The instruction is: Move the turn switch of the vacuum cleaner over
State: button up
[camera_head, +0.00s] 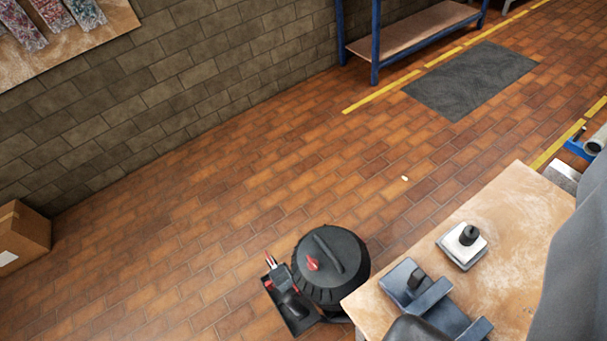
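The vacuum cleaner (335,285) is a round black drum standing on the brick floor at lower middle. A curved black handle crosses its lid. Its red turn switch (313,264) sits on the lid, left of the handle. The switch is small here, and I cannot tell its exact setting. My gripper (455,312) shows at the bottom edge, right of the vacuum cleaner in the picture. Its two blue-grey fingers stand apart, with nothing visibly held. It appears over the table and clear of the switch. The vacuum cleaner's lower right side is partly hidden by the table.
A cardboard box (22,238) stands far left by the wall.

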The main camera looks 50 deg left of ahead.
aim_at(312, 264)
jog(key=u, duration=0.45)
jog(key=k, duration=1.05)
jog(key=u, duration=1.05)
jog(key=i, duration=1.3)
jog(key=z, duration=0.3)
